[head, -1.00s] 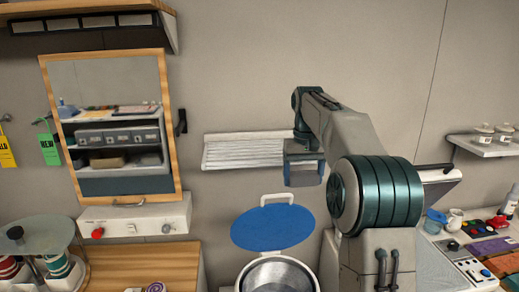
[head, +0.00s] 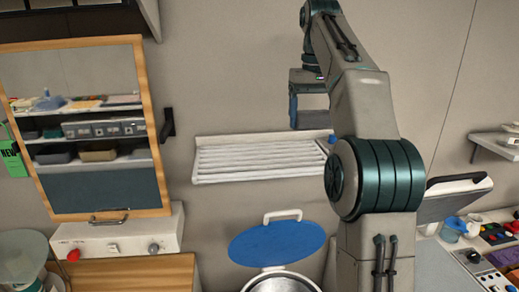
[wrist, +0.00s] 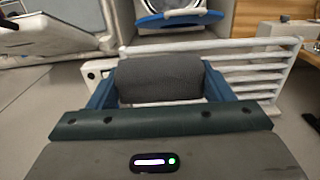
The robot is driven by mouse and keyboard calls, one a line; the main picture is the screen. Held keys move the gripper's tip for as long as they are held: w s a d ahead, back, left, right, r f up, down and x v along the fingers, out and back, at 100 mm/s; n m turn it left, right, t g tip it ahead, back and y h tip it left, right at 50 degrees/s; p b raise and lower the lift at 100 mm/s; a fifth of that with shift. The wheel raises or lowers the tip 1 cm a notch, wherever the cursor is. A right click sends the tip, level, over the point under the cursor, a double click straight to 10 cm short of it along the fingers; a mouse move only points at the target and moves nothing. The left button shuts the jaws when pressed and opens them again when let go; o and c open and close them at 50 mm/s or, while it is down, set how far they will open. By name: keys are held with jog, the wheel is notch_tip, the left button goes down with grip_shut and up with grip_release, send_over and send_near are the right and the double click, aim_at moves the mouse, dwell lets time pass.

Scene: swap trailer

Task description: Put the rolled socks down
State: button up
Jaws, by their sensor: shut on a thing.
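The rolled socks (wrist: 160,80) are a dark grey roll between the blue fingers of my gripper (wrist: 160,88) in the wrist view. My gripper is shut on them. In the head view my gripper (head: 308,110) is raised in front of the wall, above the right part of a white slatted rack (head: 255,160).
A bin with a raised blue lid (head: 278,242) stands below the rack. A wood-framed mirror (head: 85,125) hangs at left above a white panel (head: 120,238) with knobs. At right are an open grey lid (head: 455,195), a small wall shelf (head: 500,145) and a control panel.

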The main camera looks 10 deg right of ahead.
jog(key=w+a+f, duration=0.1)
jog(key=a+f, duration=0.1)
jog(key=a, duration=0.1)
jog(key=w+a+f, duration=0.2)
jog(key=a, duration=0.1)
jog(key=w+a+f, duration=0.2)
jog(key=a, duration=0.2)
jog(key=shift+a+f, duration=0.1)
jog(key=shift+f, duration=2.3)
jog(key=shift+f, duration=0.1)
jog(key=o, duration=1)
jog(key=shift+o, duration=0.2)
notch_tip(320, 180, up, 8)
jog(key=shift+f, duration=0.15)
